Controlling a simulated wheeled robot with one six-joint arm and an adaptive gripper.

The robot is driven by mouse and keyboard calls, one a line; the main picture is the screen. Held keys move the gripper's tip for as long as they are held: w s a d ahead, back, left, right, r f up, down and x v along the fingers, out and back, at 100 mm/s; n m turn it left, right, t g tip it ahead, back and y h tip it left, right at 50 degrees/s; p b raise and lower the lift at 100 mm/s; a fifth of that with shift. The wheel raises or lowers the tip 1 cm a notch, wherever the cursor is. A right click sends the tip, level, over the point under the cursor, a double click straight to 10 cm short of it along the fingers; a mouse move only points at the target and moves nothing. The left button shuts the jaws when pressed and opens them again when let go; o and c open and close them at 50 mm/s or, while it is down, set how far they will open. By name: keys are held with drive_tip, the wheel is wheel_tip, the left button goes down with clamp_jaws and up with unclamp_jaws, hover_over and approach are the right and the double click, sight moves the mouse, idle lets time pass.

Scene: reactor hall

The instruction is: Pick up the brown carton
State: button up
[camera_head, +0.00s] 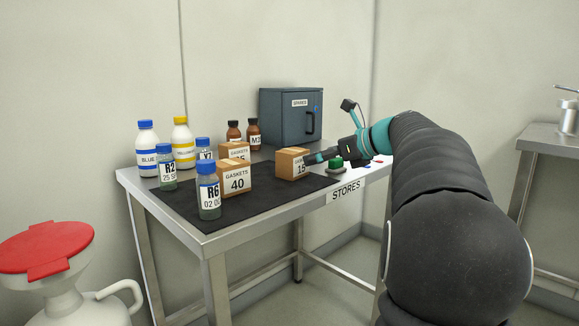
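Several brown cartons stand on the black mat (270,195) on the steel table. One carton (289,163), labelled "GASKETS 15", stands nearest my gripper. Another carton (236,179), labelled "GASKETS 40", is further left and nearer the front. A third carton (234,150) is behind it and partly hidden. My gripper (312,158) reaches in from the right, low over the table, with its fingertips at the right side of the "15" carton. I cannot tell whether they touch it, or how far apart the fingers are.
Bottles (208,190) crowd the mat's left side, and two brown bottles (253,133) stand behind the cartons. A grey cabinet (290,116) stands at the back. A green-topped object (336,165) sits just beside my gripper. A red-lidded container (45,248) stands at the lower left.

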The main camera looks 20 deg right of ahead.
sight(293, 163)
drive_tip(key=x, duration=0.4)
drive_tip(key=b+x, duration=0.1)
drive_tip(key=x, duration=0.4)
drive_tip(key=shift+a, duration=0.25)
drive_tip(key=shift+s, duration=0.1)
drive_tip(key=shift+c, duration=0.3)
drive_tip(key=c, duration=1.1)
